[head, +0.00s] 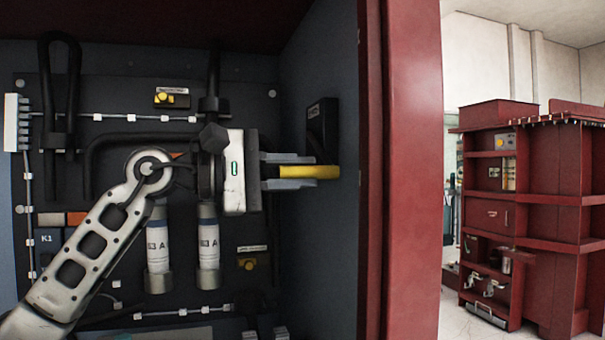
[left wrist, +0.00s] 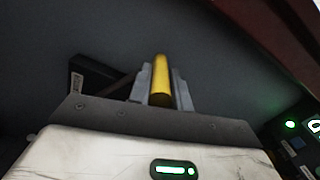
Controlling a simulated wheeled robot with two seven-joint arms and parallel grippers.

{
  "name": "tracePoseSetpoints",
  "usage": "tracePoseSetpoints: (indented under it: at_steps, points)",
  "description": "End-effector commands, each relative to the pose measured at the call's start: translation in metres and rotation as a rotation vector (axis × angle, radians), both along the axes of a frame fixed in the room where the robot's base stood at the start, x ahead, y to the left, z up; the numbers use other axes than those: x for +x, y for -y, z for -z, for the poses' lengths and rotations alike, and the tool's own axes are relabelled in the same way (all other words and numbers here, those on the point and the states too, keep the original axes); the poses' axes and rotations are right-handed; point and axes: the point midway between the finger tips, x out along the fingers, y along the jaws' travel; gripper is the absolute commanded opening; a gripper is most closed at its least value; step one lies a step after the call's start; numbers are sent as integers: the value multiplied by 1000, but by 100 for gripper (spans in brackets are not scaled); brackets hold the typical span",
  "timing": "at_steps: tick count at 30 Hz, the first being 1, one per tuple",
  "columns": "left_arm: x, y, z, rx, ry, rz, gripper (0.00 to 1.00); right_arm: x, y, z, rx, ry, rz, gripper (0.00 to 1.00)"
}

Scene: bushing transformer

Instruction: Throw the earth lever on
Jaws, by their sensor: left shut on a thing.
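The earth lever has a yellow handle (head: 312,172), level in the head view, reaching left from a black lever mount (head: 322,130) on the cabinet's right inner wall. My left gripper (head: 300,172) comes in from the left with its two fingers closed around the yellow handle. In the left wrist view the handle (left wrist: 160,78) stands between the two fingers (left wrist: 160,90), and the dark lever mount (left wrist: 90,76) with a small label shows to the left. The fingers hide part of the handle. My right gripper is in neither view.
The cabinet's back panel (head: 115,90) carries black cables, yellow-knobbed fittings and two white cylinders (head: 208,245) below my left wrist. A red cabinet post (head: 412,200) stands right of the lever. Farther right is another red cabinet (head: 530,220) with open shelves.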

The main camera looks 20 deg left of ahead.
Motion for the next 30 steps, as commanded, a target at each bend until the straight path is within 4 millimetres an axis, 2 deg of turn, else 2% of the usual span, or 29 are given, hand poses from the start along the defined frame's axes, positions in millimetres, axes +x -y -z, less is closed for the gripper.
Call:
tracePoseSetpoints:
  at_steps: [8,9,11,24,30]
  points:
    - [2,-1,4,2,-10,-2,0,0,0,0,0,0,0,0]
    - [2,-1,4,2,-10,-2,25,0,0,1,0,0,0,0]
    - [2,-1,4,2,-10,-2,41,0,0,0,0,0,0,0]
    - [0,-2,2,1,-4,-1,41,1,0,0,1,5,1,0]
    - [-14,-21,3,2,-3,-5,41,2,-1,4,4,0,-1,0]
